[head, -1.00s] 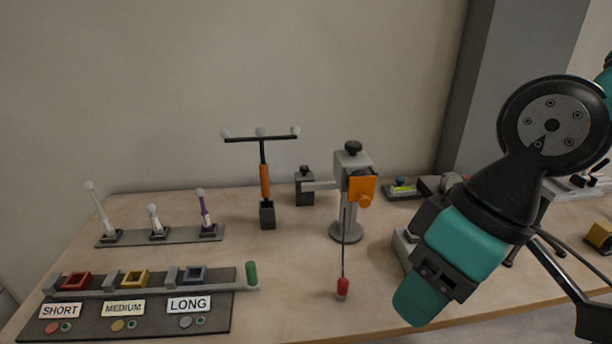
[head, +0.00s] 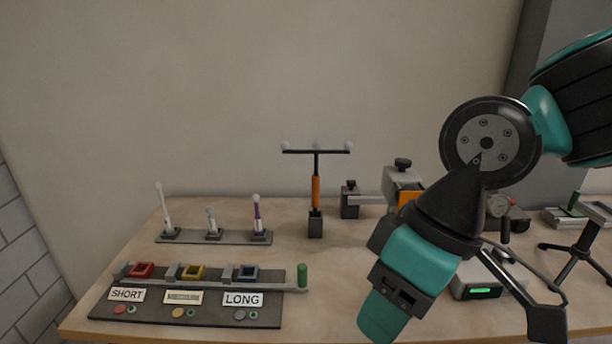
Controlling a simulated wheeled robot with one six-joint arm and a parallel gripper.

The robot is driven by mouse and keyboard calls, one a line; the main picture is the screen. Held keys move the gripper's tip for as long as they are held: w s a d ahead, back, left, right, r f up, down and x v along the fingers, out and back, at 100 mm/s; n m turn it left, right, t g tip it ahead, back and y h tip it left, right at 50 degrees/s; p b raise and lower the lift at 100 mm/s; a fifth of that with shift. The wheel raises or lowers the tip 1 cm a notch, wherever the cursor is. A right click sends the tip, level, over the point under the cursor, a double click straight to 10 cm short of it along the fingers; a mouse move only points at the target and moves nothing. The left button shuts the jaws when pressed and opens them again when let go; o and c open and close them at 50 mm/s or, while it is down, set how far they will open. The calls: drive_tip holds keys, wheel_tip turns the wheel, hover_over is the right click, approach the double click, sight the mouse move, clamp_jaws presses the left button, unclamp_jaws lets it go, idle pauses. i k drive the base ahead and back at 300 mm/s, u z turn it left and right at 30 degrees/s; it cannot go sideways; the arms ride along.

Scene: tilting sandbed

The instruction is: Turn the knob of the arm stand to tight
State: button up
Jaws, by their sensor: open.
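The arm stand (head: 396,178) is at the back, right of centre, with a black knob (head: 403,163) on top of its grey head. Its knob is upright and in clear view, but I cannot read its setting. An orange block (head: 409,197) on the stand's front is partly covered by my arm. Its lower post, base and hanging red-tipped line are hidden behind my arm.
A dark block with a small knob (head: 350,200) is left of the stand. A T-shaped holder (head: 316,192), a rack of small sticks (head: 213,237) and a labelled board (head: 190,312) stand further left. A device with a green display (head: 482,292) and a tripod (head: 580,245) are right.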

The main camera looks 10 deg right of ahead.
sight(351, 184)
drive_tip(key=u, duration=0.15)
drive_tip(key=i, duration=0.9)
drive_tip(key=z, duration=0.25)
